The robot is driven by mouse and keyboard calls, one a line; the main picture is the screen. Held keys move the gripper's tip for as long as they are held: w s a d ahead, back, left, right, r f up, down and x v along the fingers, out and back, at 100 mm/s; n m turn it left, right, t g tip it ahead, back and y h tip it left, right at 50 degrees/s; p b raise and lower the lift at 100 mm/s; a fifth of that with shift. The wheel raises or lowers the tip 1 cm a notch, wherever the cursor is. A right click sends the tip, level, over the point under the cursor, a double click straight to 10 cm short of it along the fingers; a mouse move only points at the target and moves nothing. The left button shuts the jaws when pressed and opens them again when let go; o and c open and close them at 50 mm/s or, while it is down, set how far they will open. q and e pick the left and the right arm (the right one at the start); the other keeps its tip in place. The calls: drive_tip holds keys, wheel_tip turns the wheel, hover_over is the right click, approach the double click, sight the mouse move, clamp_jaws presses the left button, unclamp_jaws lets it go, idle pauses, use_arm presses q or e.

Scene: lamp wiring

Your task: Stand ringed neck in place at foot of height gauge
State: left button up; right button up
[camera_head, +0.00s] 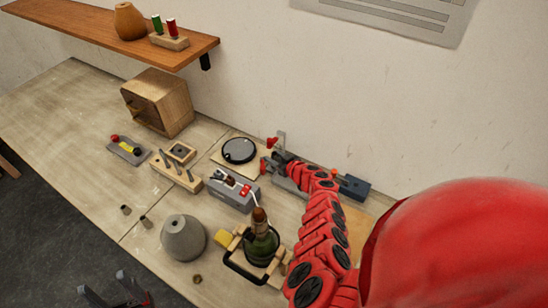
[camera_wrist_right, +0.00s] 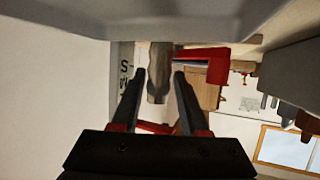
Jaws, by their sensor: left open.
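The height gauge (camera_head: 282,138) stands against the wall, a pale upright with a red part beside it. A strip with dark markings, apparently its scale (camera_wrist_right: 126,75), shows in the right wrist view. My right gripper (camera_head: 272,160) is at the gauge, mostly hidden by its own arm. In the right wrist view its fingers (camera_wrist_right: 160,75) are parted, with a grey-brown rounded piece (camera_wrist_right: 158,92) between them, possibly the ringed neck. I cannot tell whether the fingers touch it or whether its foot rests on anything. My left gripper (camera_head: 118,293) is open and empty at the bottom left, off the bench.
A grey tester box (camera_head: 233,192), a round black disc (camera_head: 239,150) and a blue vice-like block (camera_head: 353,187) crowd the right arm. The bench's left end is clear.

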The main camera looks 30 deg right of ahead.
sight(277, 157)
drive_tip(key=shift+s+r+p, duration=0.1)
drive_tip(key=shift+r+p, duration=0.15)
drive_tip(key=shift+p, duration=0.05)
drive_tip(key=shift+s+d, duration=0.1)
drive_tip(key=shift+s, duration=0.1)
drive_tip(key=shift+s+r+p, duration=0.1)
drive_tip(key=shift+s+p, duration=0.1)
drive_tip(key=shift+p, duration=0.3)
drive_tip(key=p+v, duration=0.1)
drive_tip(key=v, duration=0.1)
drive_tip(key=shift+s+d+r, duration=0.15)
drive_tip(key=shift+s+r, duration=0.05)
drive_tip(key=shift+r, duration=0.05)
drive_tip(key=shift+s+d+p, duration=0.1)
drive_tip(key=shift+s+p, duration=0.25)
drive_tip(key=shift+s+r, duration=0.1)
drive_tip(key=shift+s, duration=0.3)
drive_tip(key=shift+s+r, duration=0.15)
drive_tip(key=shift+s, duration=0.05)
drive_tip(key=b+v, duration=0.1)
drive_tip(key=v, duration=0.3)
drive_tip(key=shift+s+d, duration=0.1)
drive_tip(key=shift+s, duration=0.2)
drive_tip(key=shift+v, duration=0.85)
